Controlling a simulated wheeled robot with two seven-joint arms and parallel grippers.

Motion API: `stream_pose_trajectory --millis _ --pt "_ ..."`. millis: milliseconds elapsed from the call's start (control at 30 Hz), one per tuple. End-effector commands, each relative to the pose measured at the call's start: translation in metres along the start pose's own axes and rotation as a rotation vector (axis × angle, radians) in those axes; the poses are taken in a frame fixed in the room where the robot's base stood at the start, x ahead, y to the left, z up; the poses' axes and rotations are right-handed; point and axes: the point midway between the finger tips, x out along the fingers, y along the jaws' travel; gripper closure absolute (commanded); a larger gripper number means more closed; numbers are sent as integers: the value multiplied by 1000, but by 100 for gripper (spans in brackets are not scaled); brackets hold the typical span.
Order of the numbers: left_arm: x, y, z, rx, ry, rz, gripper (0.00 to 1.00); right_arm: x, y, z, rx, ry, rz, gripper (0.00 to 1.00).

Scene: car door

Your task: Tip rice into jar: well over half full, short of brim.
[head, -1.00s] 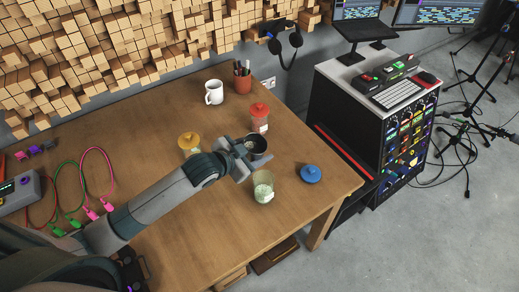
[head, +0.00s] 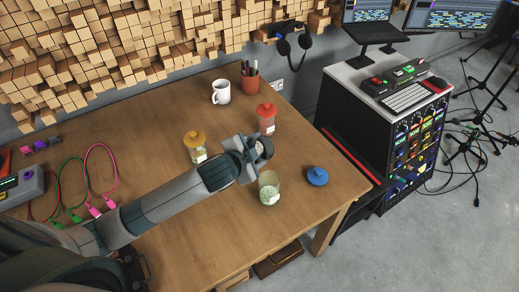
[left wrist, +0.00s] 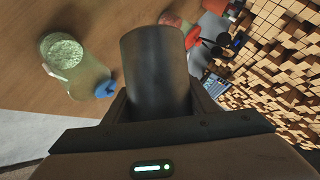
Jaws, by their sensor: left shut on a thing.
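My left gripper (head: 250,156) is shut on a dark metal cup (left wrist: 155,70). In the head view the cup (head: 264,148) is held above the table, tilted with its round end towards the right; its contents are hidden in the wrist view. An open glass jar (head: 269,180) stands on the table just below and in front of the gripper, apart from the cup. Pale rice (head: 270,196) shows in its lower part; the exact level is hard to tell. The jar also shows left of the cup in the left wrist view (left wrist: 88,77). My right gripper is out of view.
A blue lid (head: 317,176) lies right of the jar, near the table edge. A red-lidded jar (head: 266,120) and a yellow-lidded jar (head: 194,147) stand behind and left. A white mug (head: 221,92) and pen pot (head: 250,82) are farther back. Cables lie at left.

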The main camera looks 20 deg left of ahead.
Motion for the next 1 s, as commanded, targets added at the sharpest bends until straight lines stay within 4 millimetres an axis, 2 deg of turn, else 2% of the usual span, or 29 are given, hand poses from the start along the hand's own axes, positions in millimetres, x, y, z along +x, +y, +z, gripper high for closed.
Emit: stream_pose_trajectory --millis 900,1000 --pt "6 2 10 222 -98 -94 79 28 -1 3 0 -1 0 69" --pt "6 2 11 258 -116 -107 79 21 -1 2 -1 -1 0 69"
